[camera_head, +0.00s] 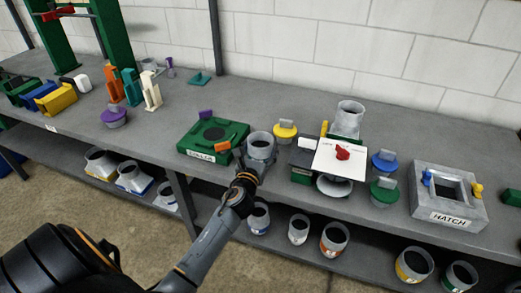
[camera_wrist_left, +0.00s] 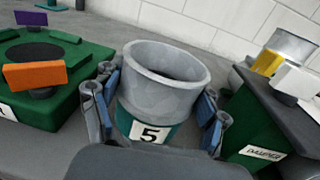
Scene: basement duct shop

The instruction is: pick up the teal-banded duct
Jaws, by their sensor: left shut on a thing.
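The teal-banded duct (camera_head: 261,147) is a grey, open-topped round piece at the bench's front, right of the green gauge-like block. In the left wrist view the duct (camera_wrist_left: 165,85) stands roughly upright, with a teal band and a white label reading 5. My left gripper (camera_head: 248,172) is shut on it, with blue-padded fingers on both sides of the band in the left wrist view (camera_wrist_left: 153,118). The duct's bottom is hidden, so I cannot tell whether it touches the bench. My right gripper is not in view.
The green block (camera_head: 196,151) with orange and purple tabs is close on the left. A green damper box (camera_wrist_left: 255,125) is close on the right. Several ducts stand on the lower shelf (camera_head: 285,253). A wall runs behind.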

